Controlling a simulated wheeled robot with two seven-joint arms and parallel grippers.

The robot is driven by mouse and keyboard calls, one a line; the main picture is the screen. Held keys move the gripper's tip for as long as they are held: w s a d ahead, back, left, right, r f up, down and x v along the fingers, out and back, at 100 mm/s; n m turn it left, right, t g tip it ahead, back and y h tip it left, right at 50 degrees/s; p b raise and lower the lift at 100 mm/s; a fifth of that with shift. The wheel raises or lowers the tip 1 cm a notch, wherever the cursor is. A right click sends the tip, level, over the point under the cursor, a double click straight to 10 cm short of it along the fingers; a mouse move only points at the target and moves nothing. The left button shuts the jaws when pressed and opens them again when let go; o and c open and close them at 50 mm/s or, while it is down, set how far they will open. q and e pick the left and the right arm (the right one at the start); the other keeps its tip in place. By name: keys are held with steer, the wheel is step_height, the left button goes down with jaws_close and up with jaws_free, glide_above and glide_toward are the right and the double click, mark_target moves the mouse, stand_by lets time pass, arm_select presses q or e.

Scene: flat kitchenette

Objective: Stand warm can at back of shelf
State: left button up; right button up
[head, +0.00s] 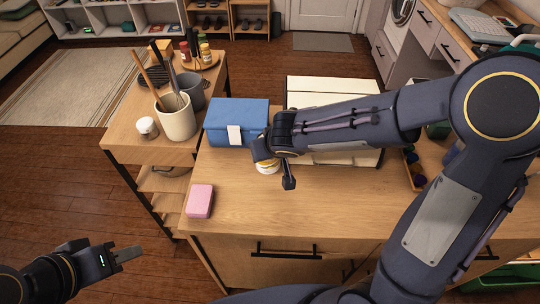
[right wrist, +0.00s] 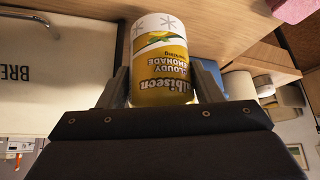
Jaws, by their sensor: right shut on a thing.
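A yellow and white lemonade can (right wrist: 162,62) is between the two fingers of my right gripper (right wrist: 163,88), which is shut on it. Its printing is upside down in the right wrist view, and its white end with snowflakes is close to the wooden counter. In the head view, the can (head: 268,168) shows only in part under my right gripper (head: 275,172), in front of the blue box. I cannot tell whether it touches the counter. My left gripper (head: 126,254) is low at the left, away from the counter; its finger gap is unclear. I cannot tell which surface is the shelf.
A blue lidded box (head: 236,118) and a cream bread bin (head: 330,88) stand on the counter (head: 300,205) behind the can. A pink block (head: 200,201) lies at its front left. A side cart holds a utensil crock (head: 177,118) and a small jar (head: 147,127). The front counter is mostly clear.

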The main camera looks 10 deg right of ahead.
steer(key=shift+w+d+f, duration=0.2)
steer(key=shift+w+f, duration=0.25)
steer(key=shift+f, duration=0.1)
steer(key=shift+w+f+b, duration=0.15)
steer(key=shift+f+b, duration=0.4)
steer(key=shift+f, duration=1.15)
steer(key=shift+f, duration=0.2)
steer(key=o, duration=1.2)
steer(key=shift+r, duration=0.1)
